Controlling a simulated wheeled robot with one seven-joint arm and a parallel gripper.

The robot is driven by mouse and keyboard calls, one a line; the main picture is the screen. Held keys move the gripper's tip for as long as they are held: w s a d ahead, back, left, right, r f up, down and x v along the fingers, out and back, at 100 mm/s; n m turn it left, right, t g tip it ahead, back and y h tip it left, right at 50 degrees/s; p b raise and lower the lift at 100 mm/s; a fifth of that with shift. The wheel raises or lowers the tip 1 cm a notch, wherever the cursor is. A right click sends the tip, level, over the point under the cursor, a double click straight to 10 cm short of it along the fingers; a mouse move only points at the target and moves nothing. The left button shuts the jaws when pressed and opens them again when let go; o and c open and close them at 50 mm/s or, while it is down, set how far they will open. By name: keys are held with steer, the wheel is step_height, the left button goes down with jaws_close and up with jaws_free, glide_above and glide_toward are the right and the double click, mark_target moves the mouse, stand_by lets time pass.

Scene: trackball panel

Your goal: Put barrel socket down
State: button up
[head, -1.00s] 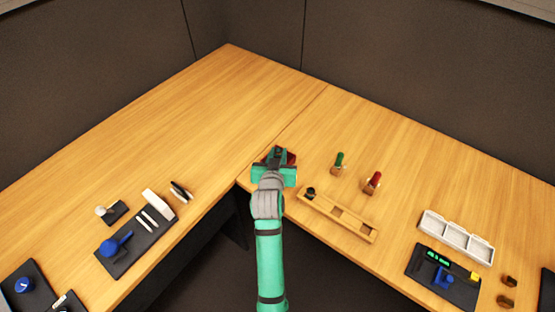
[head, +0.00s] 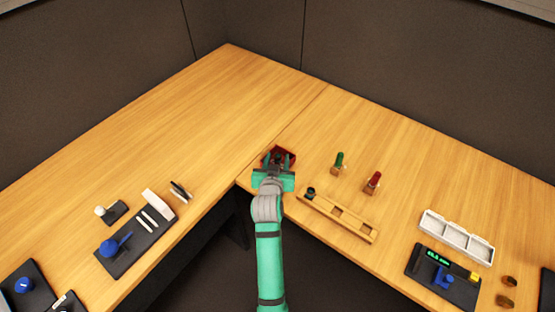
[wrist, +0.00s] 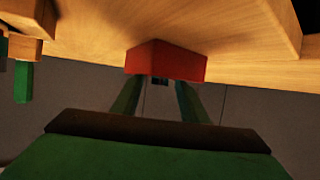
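A red box-like block (head: 279,151) with a dark middle lies on the wooden desk near the inner corner edge. It also shows in the wrist view (wrist: 165,60), with a small dark piece (wrist: 160,80) at its near face. I cannot tell whether that piece is the barrel socket. My gripper (head: 277,160) is at the near side of the red block. Its two green fingers (wrist: 159,95) stand apart with nothing visibly clamped between them. A black round piece (head: 310,192) sits in the left end of a wooden rack (head: 352,223).
Green-handled (head: 339,162) and red-handled (head: 373,182) tools stand behind the rack. The back desk is clear.

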steer(key=shift+s+r, duration=0.1)
steer(key=shift+r, duration=0.1)
steer(key=v, duration=1.1)
steer(key=shift+s, duration=0.2)
steer(key=s+f+n+y, duration=0.1)
steer(key=s+f, duration=0.3)
steer(key=s, duration=0.5)
steer(key=s+f, duration=0.4)
steer(key=s, duration=0.6)
steer(key=s+r+t, duration=0.1)
steer(key=s+r, duration=0.1)
steer(key=s, duration=0.6)
steer(key=s+d+r+t, duration=0.1)
steer(key=s+r, duration=0.2)
steer(key=s, duration=0.6)
steer(key=shift+d, duration=0.2)
steer(key=shift+s, duration=0.1)
steer(key=shift+s, duration=0.1)
